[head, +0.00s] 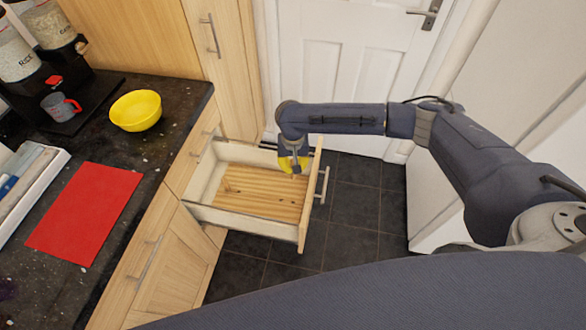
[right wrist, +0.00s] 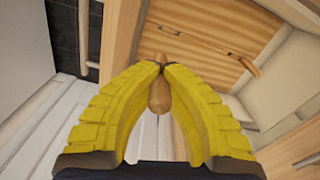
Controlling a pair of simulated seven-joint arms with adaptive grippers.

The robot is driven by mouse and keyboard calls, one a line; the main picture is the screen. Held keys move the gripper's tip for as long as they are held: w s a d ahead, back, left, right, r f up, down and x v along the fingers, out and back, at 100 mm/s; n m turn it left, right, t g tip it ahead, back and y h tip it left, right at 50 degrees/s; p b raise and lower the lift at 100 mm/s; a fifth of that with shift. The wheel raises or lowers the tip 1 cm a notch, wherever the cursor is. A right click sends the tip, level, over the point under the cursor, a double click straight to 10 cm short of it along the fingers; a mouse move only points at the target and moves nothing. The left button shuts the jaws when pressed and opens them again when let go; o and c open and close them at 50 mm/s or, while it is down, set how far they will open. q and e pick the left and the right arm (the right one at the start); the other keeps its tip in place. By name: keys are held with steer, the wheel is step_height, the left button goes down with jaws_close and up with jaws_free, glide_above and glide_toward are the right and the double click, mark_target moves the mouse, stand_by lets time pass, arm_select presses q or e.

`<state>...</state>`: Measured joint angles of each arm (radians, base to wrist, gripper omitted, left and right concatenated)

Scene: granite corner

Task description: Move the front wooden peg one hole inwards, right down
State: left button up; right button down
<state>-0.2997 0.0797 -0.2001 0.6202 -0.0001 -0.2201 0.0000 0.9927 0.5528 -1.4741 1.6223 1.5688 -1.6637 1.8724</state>
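My right gripper (head: 293,165) is at the far right corner of the open drawer (head: 303,230), just inside its front panel. In the right wrist view its yellow fingers (right wrist: 162,70) are closed around a light wooden peg (right wrist: 159,98). The peg shows between the fingers and its end sticks out past the fingertips. I cannot tell whether its lower end is in a hole. The striped wooden board (head: 255,192) covers the drawer's bottom. Another wooden peg (right wrist: 250,67) stands on the board in the right wrist view. My left gripper is not in view.
The drawer's side walls and front panel with its handle (head: 322,185) border the board. A black worktop to the left carries a red mat (head: 85,212), a yellow bowl (head: 136,110) and a mug (head: 60,106). Dark floor tiles are clear right of the drawer.

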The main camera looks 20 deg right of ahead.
mark_target(293, 160)
steer(key=shift+r, duration=1.65)
